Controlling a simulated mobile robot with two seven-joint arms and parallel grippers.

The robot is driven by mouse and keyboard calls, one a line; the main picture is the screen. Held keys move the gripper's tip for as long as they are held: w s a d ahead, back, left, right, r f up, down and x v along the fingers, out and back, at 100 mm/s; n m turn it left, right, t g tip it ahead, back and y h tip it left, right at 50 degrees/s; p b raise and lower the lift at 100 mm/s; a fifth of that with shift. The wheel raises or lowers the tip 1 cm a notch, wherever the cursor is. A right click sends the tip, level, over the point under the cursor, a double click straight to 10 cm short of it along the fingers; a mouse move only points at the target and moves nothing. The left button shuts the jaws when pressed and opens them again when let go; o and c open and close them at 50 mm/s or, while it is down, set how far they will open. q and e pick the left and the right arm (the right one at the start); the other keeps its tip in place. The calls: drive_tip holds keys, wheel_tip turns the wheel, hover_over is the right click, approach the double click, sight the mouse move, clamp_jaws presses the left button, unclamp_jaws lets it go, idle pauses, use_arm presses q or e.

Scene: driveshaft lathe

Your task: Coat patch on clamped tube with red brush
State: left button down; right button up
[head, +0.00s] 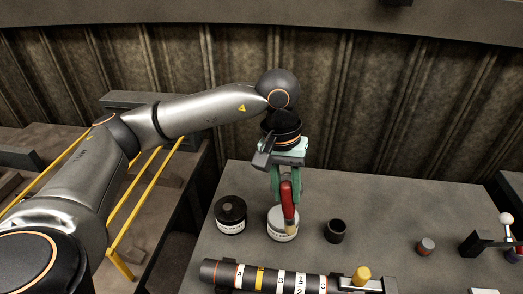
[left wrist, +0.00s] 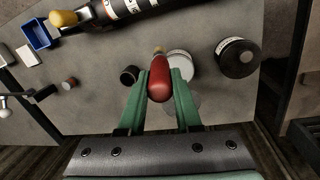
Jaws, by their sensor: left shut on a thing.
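My left gripper (head: 286,189) has green fingers and is shut on the red brush (head: 287,193). The brush hangs with its tan bristle end down. In the left wrist view the red handle (left wrist: 160,80) sits between the fingers (left wrist: 160,75). In the head view the bristles overlap a white-labelled round jar (head: 276,229); I cannot tell whether they touch it. The dark tube (head: 225,272) lies at the bottom, with a yellow band, white bands and the letters A, B and C. A clamp with a yellow knob (head: 361,273) is at its right part. My right gripper is not in view.
A black-lidded jar (head: 230,208) stands left of the white-labelled one. A small black cup (head: 336,231) and a small red-topped cylinder (head: 426,246) stand to the right. A blue tray (left wrist: 40,34) shows in the left wrist view. The grey table is clear between them.

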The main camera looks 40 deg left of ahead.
use_arm(q)
drive_tip(key=w+a+r+n+t+h, duration=0.2)
drive_tip(key=w+a+r+n, duration=0.1)
drive_tip(key=a+n, duration=0.25)
drive_tip(key=shift+m, duration=0.25)
drive_tip(key=shift+a+f+b, duration=0.2)
drive_tip(key=shift+f+b, duration=1.05)
drive_tip(key=shift+f, duration=0.15)
drive_tip(key=shift+a+f+b, duration=0.15)
drive_tip(key=shift+f+b, duration=1.1)
drive_tip(key=shift+f, duration=0.1)
drive_tip(key=shift+f+b, duration=0.75)
drive_tip(key=shift+b, duration=0.05)
idle(0.3)
wheel_tip(320, 180, up, 7)
drive_tip(key=p, duration=0.4)
drive_tip(key=shift+p, duration=0.4)
idle(0.7)
